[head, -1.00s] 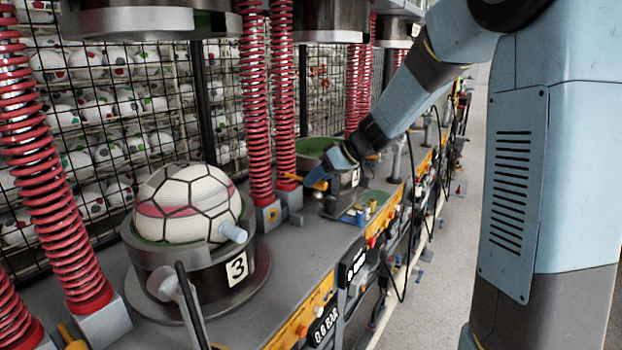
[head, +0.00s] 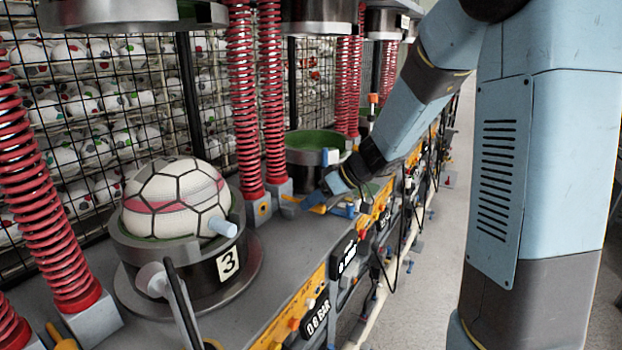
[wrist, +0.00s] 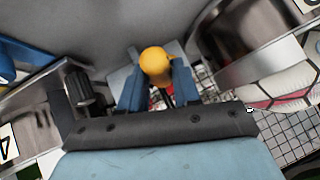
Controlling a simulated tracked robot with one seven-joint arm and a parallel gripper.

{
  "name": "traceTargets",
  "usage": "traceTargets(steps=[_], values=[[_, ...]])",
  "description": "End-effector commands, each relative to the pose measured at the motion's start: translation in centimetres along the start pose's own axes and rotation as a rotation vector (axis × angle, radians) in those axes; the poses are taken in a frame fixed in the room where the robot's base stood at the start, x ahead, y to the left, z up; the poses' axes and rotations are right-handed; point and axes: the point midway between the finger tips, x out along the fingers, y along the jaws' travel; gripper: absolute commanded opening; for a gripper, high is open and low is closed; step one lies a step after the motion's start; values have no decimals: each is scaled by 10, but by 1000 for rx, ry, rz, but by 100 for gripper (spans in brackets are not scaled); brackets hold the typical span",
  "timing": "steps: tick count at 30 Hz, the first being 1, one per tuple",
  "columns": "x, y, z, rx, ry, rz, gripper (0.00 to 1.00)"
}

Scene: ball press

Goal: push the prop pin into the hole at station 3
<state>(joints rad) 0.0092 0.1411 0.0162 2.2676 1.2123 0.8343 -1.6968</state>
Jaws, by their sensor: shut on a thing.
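My gripper (head: 324,196) is beside the feet of the red springs to the right of station 3. It is shut on the prop pin (head: 318,209), which is orange-yellow. In the wrist view the pin's round yellow knob (wrist: 155,61) sits between the two blue fingers, in front of a grey block (wrist: 122,78). The knob hides the pin's shaft, so I cannot tell whether its tip touches or enters a hole. A block (head: 257,212) at the spring foot shows a yellow-ringed hole (head: 263,208). Station 3's cup (head: 195,270) holds a white ball with a pink band (head: 172,198).
The ball also shows right in the wrist view (wrist: 290,88). A pale blue plug (head: 223,228) sticks out of it. A grey lever (head: 178,300) stands before the cup. A green-lined cup (head: 312,158) stands behind my gripper. Wire mesh closes the back.

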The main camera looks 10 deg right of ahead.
Motion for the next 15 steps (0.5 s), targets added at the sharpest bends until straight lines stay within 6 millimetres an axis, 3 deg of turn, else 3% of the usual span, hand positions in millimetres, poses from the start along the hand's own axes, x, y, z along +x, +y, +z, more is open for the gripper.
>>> traceTargets(steps=[3,6,15], values=[[10,-7,29,2,-7,-1,0],[14,-11,43,1,-9,0,0],[18,-14,50,-2,-10,2,0]])
